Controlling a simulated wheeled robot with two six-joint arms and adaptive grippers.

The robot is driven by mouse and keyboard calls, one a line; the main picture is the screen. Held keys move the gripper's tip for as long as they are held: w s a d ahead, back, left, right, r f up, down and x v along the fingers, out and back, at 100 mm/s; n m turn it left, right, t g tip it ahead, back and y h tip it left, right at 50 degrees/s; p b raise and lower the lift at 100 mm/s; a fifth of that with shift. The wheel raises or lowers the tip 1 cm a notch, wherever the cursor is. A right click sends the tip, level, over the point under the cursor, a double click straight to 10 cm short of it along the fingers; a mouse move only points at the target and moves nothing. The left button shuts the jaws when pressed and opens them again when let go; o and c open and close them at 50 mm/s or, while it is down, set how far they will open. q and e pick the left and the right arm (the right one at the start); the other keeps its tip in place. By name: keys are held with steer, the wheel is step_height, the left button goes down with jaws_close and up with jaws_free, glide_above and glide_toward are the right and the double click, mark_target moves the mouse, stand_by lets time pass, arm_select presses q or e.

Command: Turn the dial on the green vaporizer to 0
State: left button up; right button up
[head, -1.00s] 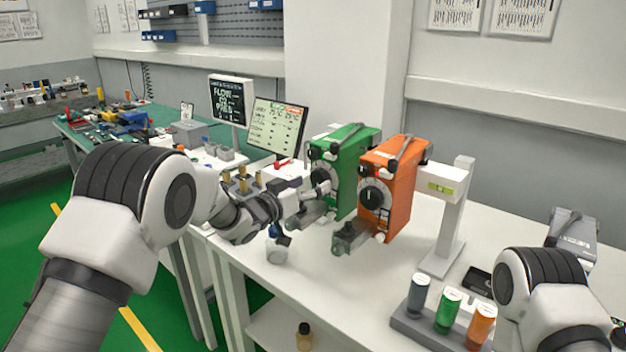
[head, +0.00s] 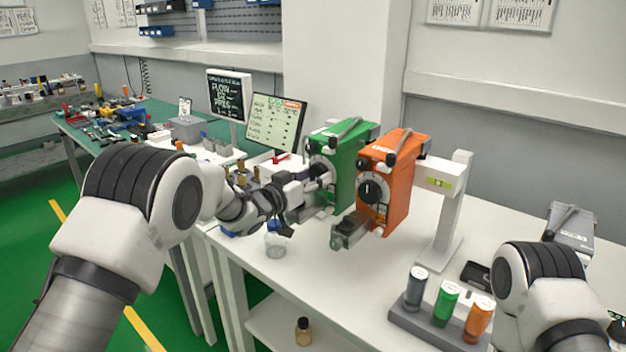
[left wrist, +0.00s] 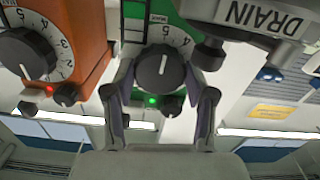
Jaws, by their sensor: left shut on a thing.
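The green vaporizer (head: 346,172) hangs on the stand left of the orange one. Its black dial (left wrist: 160,68) faces the wrist camera, which sees it upside down. A white mark on the dial runs roughly up and down in that view, and the 4 and 5 of the scale show beside it. My left gripper (head: 316,178) is at the front of the green vaporizer. In the left wrist view its two fingers (left wrist: 161,82) lie on either side of the dial, shut on it. Part of the scale is hidden. My right arm shows at lower right; its gripper is out of view.
The orange vaporizer (head: 405,190) stands close on the right with its own dial. A jar (head: 275,243) stands on the white table below my left gripper. A rack with grey, green and orange bottles (head: 428,327) is at the front. Monitors (head: 277,123) stand behind.

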arm_select(q)
steer(key=m+b, duration=0.3)
steer(key=shift+f+m, duration=0.1)
steer(key=shift+m, duration=0.3)
steer(key=shift+m+b, duration=1.05)
steer(key=shift+m, duration=0.05)
steer(key=shift+r, duration=0.2)
steer(key=o, duration=1.2)
steer(key=shift+c, duration=0.2)
